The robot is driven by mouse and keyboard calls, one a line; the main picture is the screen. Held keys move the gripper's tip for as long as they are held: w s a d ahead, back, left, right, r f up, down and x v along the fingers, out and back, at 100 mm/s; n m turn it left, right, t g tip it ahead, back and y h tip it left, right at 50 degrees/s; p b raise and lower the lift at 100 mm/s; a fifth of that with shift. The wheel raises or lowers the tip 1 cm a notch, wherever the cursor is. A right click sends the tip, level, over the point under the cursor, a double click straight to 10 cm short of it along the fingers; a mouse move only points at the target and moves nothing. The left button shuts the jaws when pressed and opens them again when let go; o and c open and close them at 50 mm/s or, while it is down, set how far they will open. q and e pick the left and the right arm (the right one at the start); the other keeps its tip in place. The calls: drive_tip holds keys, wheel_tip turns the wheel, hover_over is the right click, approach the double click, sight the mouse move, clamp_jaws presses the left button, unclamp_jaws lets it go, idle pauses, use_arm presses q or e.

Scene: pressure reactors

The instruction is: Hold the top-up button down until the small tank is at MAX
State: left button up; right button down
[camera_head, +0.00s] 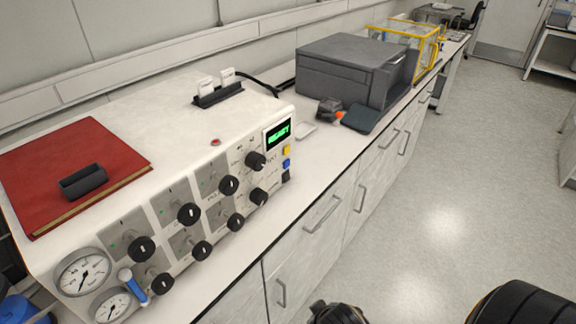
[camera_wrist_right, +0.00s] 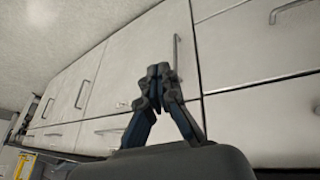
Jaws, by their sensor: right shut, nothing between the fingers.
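The white reactor unit (camera_head: 190,110) stands on the bench at the left, its sloped front covered with black knobs, gauges and small switches. A green-lit display (camera_head: 278,133) reads what looks like "READY". Beside and below it are a small yellow button (camera_head: 286,149), a blue button (camera_head: 287,163) and a dark button (camera_head: 286,176). A small red button (camera_head: 215,142) sits on the top edge. I cannot tell which is the top-up button, and I cannot make out a small tank or MAX mark. My right gripper (camera_wrist_right: 160,78) is shut and empty, in front of cabinet fronts. My left gripper is not in view.
A red book (camera_head: 70,165) with a dark block on it lies on the unit, and a black holder with white pieces (camera_head: 218,94) stands at its back. A dark grey box-shaped device (camera_head: 345,70) and yellow-framed case (camera_head: 405,35) stand further along. The floor (camera_head: 440,200) at right is clear.

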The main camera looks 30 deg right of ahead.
sight(287, 164)
drive_tip(key=w+d+r+n+t+h, duration=0.2)
drive_tip(key=w+d+r+t, duration=0.4)
drive_tip(key=w+r, duration=0.4)
drive_tip(key=w+d+r+n+t+h, duration=0.2)
drive_tip(key=w+d+r+t+h, duration=0.1)
drive_tip(key=w+d+r+t, duration=0.3)
drive_tip(key=shift+w+d+r+h, duration=0.4)
drive_tip(key=shift+w+d+r, duration=0.95)
drive_tip(key=shift+w+r, duration=1.25)
drive_tip(key=shift+w+f, duration=0.5)
drive_tip(key=shift+w, duration=0.05)
drive_tip(key=w+a, duration=0.1)
drive_tip(key=w, duration=0.3)
drive_tip(key=w+a+b, duration=0.1)
drive_tip(key=w, duration=0.1)
drive_tip(key=shift+w+a+f, duration=0.1)
drive_tip(key=shift+w+a, duration=0.15)
drive_tip(key=shift+a, duration=0.1)
drive_tip(key=shift+w+a, duration=0.35)
drive_tip(key=shift+w, duration=0.4)
